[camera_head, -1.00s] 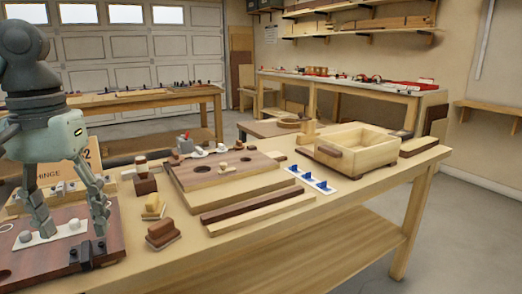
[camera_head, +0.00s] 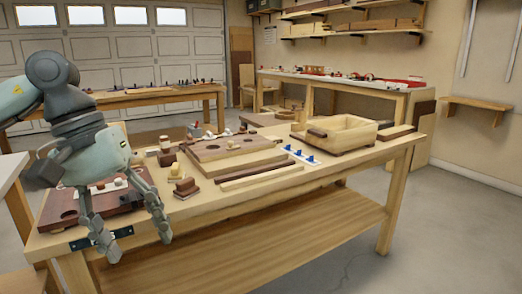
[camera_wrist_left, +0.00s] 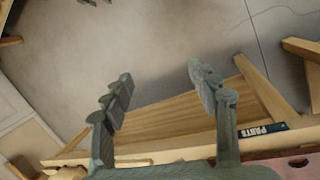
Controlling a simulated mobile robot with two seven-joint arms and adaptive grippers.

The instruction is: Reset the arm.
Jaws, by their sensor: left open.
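My left gripper (camera_head: 140,248) is open and empty. In the head view it hangs at the front edge of the workbench, its fingers spread and pointing down in front of the dark wooden board (camera_head: 68,207). In the left wrist view the two fingers (camera_wrist_left: 165,95) are wide apart with only the floor and the bench's lower shelf (camera_wrist_left: 170,118) beyond them. My right gripper is not in view.
The workbench (camera_head: 240,195) holds a board with holes (camera_head: 232,148), a light wooden box (camera_head: 345,132), a white strip with blue pieces (camera_head: 300,154) and small wooden blocks (camera_head: 186,188). Open floor (camera_head: 450,230) lies to the right.

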